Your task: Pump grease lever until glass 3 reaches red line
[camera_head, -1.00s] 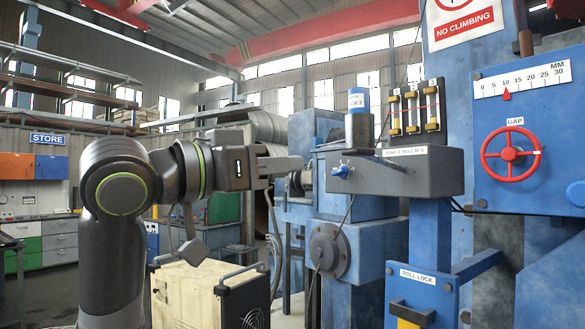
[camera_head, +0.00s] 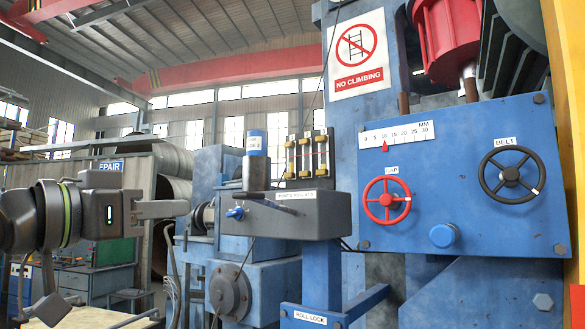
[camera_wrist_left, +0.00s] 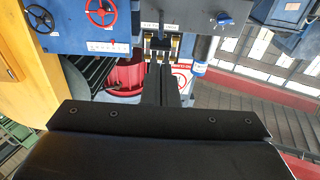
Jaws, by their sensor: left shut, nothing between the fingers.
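The grey pump box (camera_head: 300,222), with a "ROLL" label, stands in the middle of the head view. A blue knob (camera_head: 236,213) is on the box's left front. Three brass-framed sight glasses (camera_head: 306,157), crossed by a red line, stand behind the box; their levels and numbers are too small to read. My left gripper (camera_head: 186,208) is shut and empty, left of the box and apart from it. Its fingers (camera_wrist_left: 160,85) partly cover the glasses in the wrist view.
A blue panel (camera_head: 455,215) at right carries a red GAP wheel (camera_head: 387,200), a black BELT wheel (camera_head: 511,174) and a millimetre scale (camera_head: 397,135). A blue roll lock bracket (camera_head: 322,315) is below the box. A yellow post (camera_head: 567,60) stands at far right.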

